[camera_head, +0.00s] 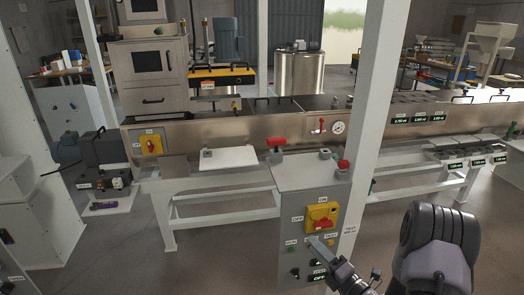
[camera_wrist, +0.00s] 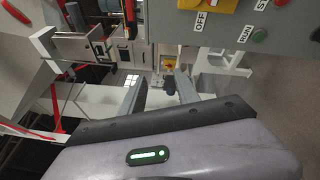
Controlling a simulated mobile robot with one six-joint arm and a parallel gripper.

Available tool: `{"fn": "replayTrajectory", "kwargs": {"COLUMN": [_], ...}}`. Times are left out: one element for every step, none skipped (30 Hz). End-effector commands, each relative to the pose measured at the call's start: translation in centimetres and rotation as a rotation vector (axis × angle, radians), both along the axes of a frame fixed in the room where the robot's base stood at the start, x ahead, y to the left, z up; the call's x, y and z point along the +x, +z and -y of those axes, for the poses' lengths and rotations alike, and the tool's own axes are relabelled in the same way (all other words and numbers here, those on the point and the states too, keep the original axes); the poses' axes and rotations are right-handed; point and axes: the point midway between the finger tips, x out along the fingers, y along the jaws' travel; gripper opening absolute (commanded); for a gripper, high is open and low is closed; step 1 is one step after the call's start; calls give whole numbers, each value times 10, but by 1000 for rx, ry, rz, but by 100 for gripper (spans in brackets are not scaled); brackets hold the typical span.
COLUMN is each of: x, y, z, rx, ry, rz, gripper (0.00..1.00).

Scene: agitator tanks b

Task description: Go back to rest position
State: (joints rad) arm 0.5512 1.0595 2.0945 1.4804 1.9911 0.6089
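My gripper (camera_head: 316,243) is in the lower middle of the head view, in front of the grey control box (camera_head: 287,230). My arm comes in from the lower right. In the wrist view my gripper (camera_wrist: 160,78) shows two grey fingers standing apart, with nothing between them. The yellow-and-red rotary switch (camera_head: 321,217) on the box is just above the gripper in the head view. The fingers overlap the lower buttons in that view; I cannot tell whether they touch the box.
Another yellow switch (camera_head: 151,145) is at left. Grey floor (camera_head: 215,265) is open at lower left.

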Motion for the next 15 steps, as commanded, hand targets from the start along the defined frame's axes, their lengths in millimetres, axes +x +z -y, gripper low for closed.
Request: {"fn": "replayTrajectory", "kwargs": {"x": [-4,-12,-29,-45,-65,-97,-123,-149,-182,-204,-224,-246,-259,-269,-278], "y": [36,54,77,92,105,118,125,128,129,127,125,122,120,119,119], "z": [-39,-65,-98,-121,-144,-170,-186,-196,-204,-205,-202,-194,-186,-176,-163], "rx": [-127,-215,-341,-445,-557,-723,-853,-986,-1167,-1306,-1448,-1635,-1773,-1905,-2071], "ry": [150,249,384,487,594,740,847,950,1078,1167,1253,1353,1419,1477,1541], "rz": [76,124,197,260,329,437,523,613,737,835,933,1064,1158,1246,1353], "gripper": [38,38,38,38,38,38,38,38,38,38,38,38,38,38,38]}}
